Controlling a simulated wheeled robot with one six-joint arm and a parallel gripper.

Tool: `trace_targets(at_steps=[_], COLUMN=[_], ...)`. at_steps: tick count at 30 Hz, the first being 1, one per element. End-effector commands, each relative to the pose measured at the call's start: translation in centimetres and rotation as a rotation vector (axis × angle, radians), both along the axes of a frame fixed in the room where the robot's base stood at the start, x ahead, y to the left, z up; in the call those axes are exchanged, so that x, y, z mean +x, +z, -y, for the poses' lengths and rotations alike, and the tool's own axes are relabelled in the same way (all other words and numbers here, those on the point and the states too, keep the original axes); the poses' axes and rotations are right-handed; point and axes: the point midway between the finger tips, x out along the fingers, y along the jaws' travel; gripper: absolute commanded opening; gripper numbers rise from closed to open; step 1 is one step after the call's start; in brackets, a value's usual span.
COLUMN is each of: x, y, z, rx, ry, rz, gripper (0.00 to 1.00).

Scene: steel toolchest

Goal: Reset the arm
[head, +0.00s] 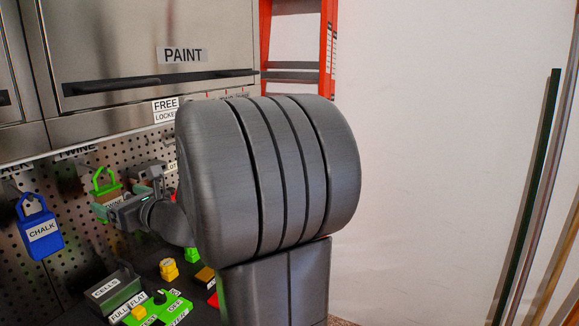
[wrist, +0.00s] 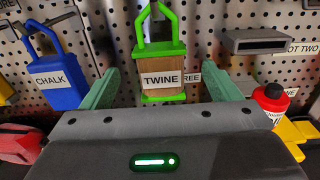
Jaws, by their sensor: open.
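My gripper (head: 120,202) is in front of the pegboard at the left of the head view, with my thick grey arm links filling the middle. In the wrist view its two green fingers (wrist: 161,84) are spread wide apart. A padlock-shaped block with a green shackle and brown body, labelled TWINE (wrist: 162,78), hangs upright between the fingers as seen there. It also shows in the head view (head: 104,182), just beyond the gripper and partly covered by it. The fingers are not closed on it; I cannot tell how far it reaches between them.
A blue CHALK padlock (head: 40,232) hangs to the left. A grey holder (wrist: 255,40) and a red bottle (wrist: 271,99) are to the right in the wrist view. Bins and a green panel (head: 160,308) sit below. The PAINT cabinet (head: 150,50) is above. Bare wall (head: 440,150) lies right.

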Motion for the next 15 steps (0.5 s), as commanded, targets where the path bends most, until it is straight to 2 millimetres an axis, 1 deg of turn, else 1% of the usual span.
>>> trace_targets(at_steps=[1,3,9,12,15], x=[0.4,1.0,2.3,2.7,2.6], y=[0.1,0.0,0.0,0.0,0.5], z=[-0.9,-1.9,-4.5,-5.4,-5.1], rx=[0.000,-0.002,-0.001,0.000,-0.001], ry=[0.003,0.002,0.001,0.001,-0.001], rz=[-0.002,-0.003,-0.003,-0.001,0.000], gripper=[0.83,0.83,0.83,0.83,0.83])
